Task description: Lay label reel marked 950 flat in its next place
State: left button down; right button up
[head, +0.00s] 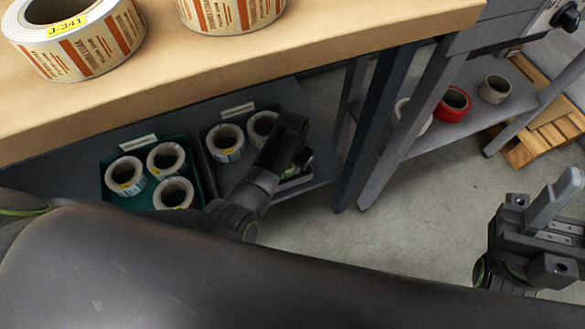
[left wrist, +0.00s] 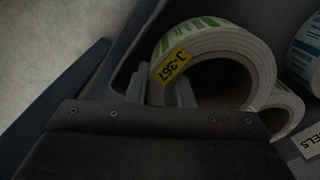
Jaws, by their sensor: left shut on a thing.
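In the left wrist view, a white reel with green print and a yellow tag reading J-367 (left wrist: 215,50) sits tilted in a dark tray. My left gripper (left wrist: 163,92) is shut on its wall, one finger outside and one in the core. In the head view my left gripper (head: 298,160) reaches into the dark tray (head: 213,172) on the low shelf and mostly hides that reel. No tag reading 950 is legible in either view. My right gripper (head: 550,215) is at the right edge; its jaw opening is unclear.
A teal tray (head: 108,191) with three reels stands left of the dark tray, which holds other reels. A tabletop (head: 250,55) overhangs them, with a large reel marked J-341 (head: 80,45). Table legs (head: 375,130) stand right of the tray.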

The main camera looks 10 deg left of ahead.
pick_arm(q)
jog(key=shift+f+b, duration=0.3)
jog(key=shift+f, duration=0.85)
jog(key=shift+f, duration=0.2)
jog(key=c, duration=1.6)
grip_release()
jog(key=shift+o, duration=0.2)
